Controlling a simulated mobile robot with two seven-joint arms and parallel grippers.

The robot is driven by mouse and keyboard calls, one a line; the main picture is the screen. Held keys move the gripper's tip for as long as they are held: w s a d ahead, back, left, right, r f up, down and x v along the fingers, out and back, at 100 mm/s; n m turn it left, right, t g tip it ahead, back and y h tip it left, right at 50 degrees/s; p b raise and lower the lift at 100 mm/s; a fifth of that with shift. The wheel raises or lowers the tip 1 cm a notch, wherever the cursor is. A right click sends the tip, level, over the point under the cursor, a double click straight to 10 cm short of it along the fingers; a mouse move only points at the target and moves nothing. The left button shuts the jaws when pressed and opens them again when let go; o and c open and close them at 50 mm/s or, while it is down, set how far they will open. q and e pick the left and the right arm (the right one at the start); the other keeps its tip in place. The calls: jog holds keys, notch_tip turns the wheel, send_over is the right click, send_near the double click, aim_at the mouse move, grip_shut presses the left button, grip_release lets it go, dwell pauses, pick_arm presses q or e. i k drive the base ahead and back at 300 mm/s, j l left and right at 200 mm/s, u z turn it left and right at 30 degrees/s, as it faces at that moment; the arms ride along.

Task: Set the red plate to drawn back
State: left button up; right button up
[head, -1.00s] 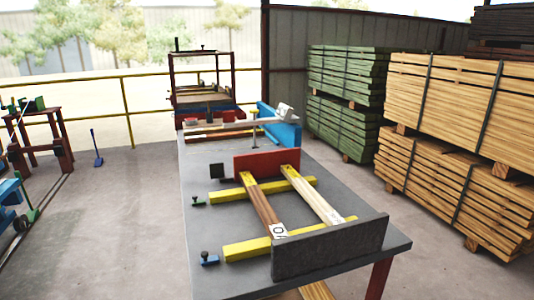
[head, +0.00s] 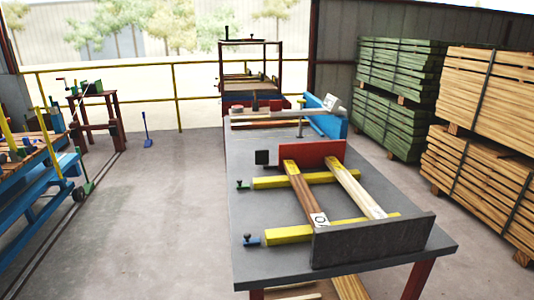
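The red plate (head: 312,154) stands upright across the grey table (head: 262,212), at the far ends of two wooden boards, a brown one (head: 305,191) and a pale one (head: 357,187). The boards lie side by side over two yellow bars (head: 291,181). A dark grey upright plate (head: 375,240) stands at their near ends. The red plate looks close to or touching the far board ends; I cannot tell which. A small black block (head: 262,157) is left of the red plate. Neither of my grippers is in view.
A green-based knob (head: 242,184) and a blue-based knob (head: 250,239) sit at the table's left side. A blue block (head: 325,115) and a pale lever arm (head: 285,113) are farther back. Lumber stacks (head: 400,75) stand right. Open concrete floor (head: 175,195) lies left.

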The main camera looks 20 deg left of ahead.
aim_at(305, 155)
jog(key=k+l+z, duration=0.2)
jog(key=k, duration=0.4)
jog(key=j+z, duration=0.15)
jog(key=z, duration=1.1)
jog(key=k+j+z, duration=0.1)
jog(key=j+z, duration=0.25)
jog(key=j, duration=0.25)
jog(key=k+j, duration=0.1)
jog(key=j, duration=0.45)
jog(key=k+j, duration=0.1)
jog(key=j, duration=0.4)
jog(key=k+j, duration=0.1)
jog(key=j, duration=0.45)
jog(key=k+j, duration=0.1)
jog(key=j, duration=0.95)
jog(key=k+j, duration=0.15)
jog(key=j, duration=0.35)
